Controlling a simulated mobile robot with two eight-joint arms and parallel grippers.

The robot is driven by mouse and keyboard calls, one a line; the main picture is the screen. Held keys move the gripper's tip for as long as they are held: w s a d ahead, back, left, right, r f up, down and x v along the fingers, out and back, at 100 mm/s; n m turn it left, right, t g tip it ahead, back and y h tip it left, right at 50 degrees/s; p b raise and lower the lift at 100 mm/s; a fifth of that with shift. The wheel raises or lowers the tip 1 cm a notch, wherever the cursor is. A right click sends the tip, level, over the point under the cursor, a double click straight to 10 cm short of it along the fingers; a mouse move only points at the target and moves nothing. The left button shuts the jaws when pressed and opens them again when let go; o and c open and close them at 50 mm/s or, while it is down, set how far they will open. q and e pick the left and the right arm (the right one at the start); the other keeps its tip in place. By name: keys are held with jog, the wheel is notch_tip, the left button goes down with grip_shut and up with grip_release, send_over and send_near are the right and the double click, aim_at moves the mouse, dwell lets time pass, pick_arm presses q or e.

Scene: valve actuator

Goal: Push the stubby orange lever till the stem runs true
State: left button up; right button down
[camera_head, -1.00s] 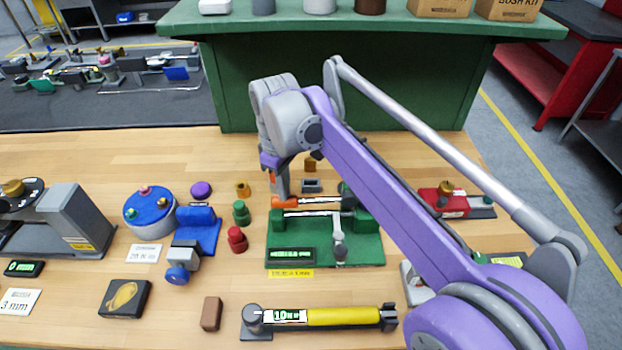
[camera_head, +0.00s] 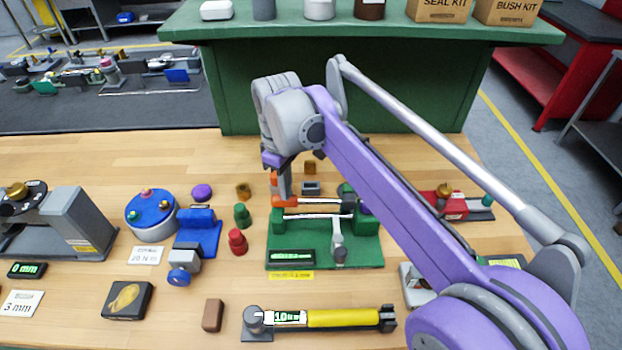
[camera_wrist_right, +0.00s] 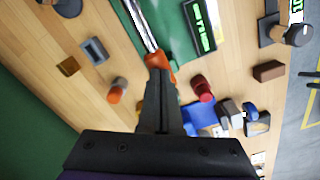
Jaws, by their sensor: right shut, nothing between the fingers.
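The orange lever end (camera_head: 285,202) sits at the left of a silver bar on the green valve fixture (camera_head: 370,255). A thin silver stem (camera_head: 312,216) lies between the fixture's green blocks. A grey crank arm (camera_head: 338,240) points toward the front of the fixture. My right gripper (camera_head: 284,192) is shut and empty, pointing down at the orange end. In the right wrist view its fingertips (camera_wrist_right: 159,72) are at the orange end (camera_wrist_right: 158,61), seemingly touching it; exact contact is hard to tell. The bar (camera_wrist_right: 140,22) runs away from it. My left gripper is not in view.
A red knob (camera_head: 237,241) and a green knob (camera_head: 242,215) stand just left of the fixture. A torque wrench (camera_head: 340,318) lies in front. A red-based device (camera_head: 445,203) is to the right. Bare wood (camera_head: 190,325) shows at front left.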

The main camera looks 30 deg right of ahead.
pick_arm(q)
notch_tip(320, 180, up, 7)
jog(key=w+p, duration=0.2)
jog(key=p, duration=0.3)
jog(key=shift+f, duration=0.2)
pick_arm(e)
notch_tip(320, 180, up, 8)
jog(key=s+d, duration=0.1)
jog(key=shift+d, duration=0.4)
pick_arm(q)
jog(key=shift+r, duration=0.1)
pick_arm(e)
jog(key=shift+r, duration=0.1)
notch_tip(320, 180, up, 5)
jog(key=p, duration=0.3)
send_over(296, 197)
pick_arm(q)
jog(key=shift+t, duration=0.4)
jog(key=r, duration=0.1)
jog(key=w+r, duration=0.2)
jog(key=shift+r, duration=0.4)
pick_arm(e)
jog(key=shift+w, duration=0.1)
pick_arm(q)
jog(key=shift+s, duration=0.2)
